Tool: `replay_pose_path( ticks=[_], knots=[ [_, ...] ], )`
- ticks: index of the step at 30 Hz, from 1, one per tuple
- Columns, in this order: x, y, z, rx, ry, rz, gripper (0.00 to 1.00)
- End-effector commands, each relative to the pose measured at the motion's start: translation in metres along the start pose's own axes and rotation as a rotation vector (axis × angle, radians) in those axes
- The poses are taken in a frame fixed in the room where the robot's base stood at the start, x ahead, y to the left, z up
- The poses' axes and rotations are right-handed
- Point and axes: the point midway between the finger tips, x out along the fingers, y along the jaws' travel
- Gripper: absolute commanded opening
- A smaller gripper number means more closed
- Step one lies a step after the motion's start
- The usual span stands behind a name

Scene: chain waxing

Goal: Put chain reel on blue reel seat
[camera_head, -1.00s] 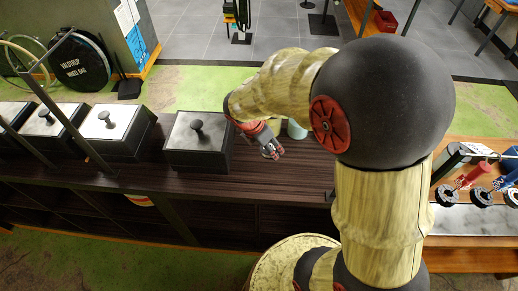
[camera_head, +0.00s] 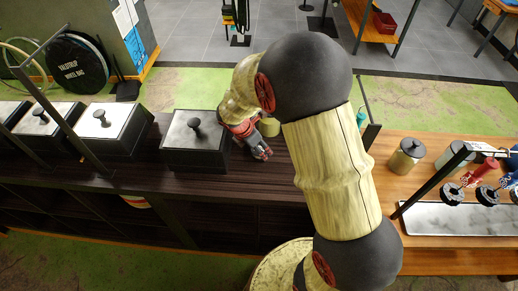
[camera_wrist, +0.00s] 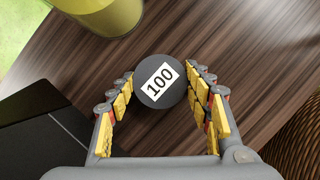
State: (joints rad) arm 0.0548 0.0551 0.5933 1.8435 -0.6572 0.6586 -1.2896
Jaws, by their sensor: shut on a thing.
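My gripper (camera_head: 263,154) is low over the dark wood counter, right of a black box. In the wrist view, the fingers of my gripper (camera_wrist: 164,85) are closed around a dark round piece (camera_wrist: 150,99) with a white label reading 100. Its underside and depth are hidden. At the right of the head view, several dark reel-like discs (camera_head: 452,194) stand by a grey tray, with a red part (camera_head: 482,171) and a blue part (camera_head: 509,184) behind them. I cannot tell which of these is the chain reel or the blue reel seat.
A yellow-green pot (camera_wrist: 108,18) is close beyond the fingers. A metal canister (camera_head: 405,156) and grey tray (camera_head: 465,220) are on the right-hand bench.

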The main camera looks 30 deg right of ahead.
Motion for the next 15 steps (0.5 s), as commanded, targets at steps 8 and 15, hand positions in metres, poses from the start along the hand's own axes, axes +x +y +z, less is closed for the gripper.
replay_pose_path(
  ticks=[8,15],
  knots=[
    [0.0002,0.0009,0.0001,0.001,-0.001,0.002,0.11],
    [0.001,0.0003,-0.0003,0.001,0.0,0.001,0.62]
  ],
)
